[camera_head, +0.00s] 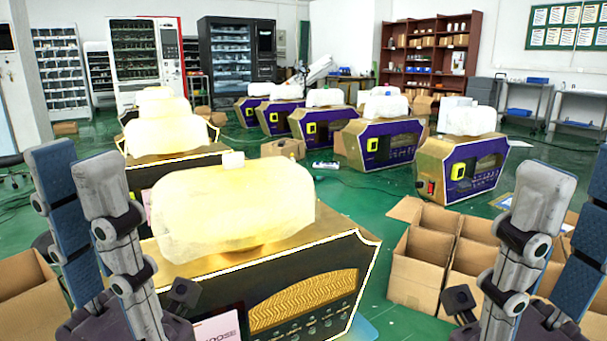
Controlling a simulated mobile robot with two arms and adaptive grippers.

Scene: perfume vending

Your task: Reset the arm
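My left gripper (75,168) stands upright at the lower left, fingers pointing up. One finger shows its blue pad and the other its grey back, with a gap between them and nothing held. My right gripper (572,180) stands upright at the right edge, also with its fingers apart and empty; part of it is cut off by the frame. Between the grippers is a dark perfume machine (300,295) with gold trim and a pale, wrapped-looking bulky top (235,205). Neither gripper visibly touches it.
Open cardboard boxes (420,265) stand right of the near machine, partly behind my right gripper. Another box (30,285) is at the lower left. Purple-and-gold machines (460,168) line the middle floor. Green floor (350,200) shows between. Vending cabinets (237,62) and a brown shelf (428,62) stand behind.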

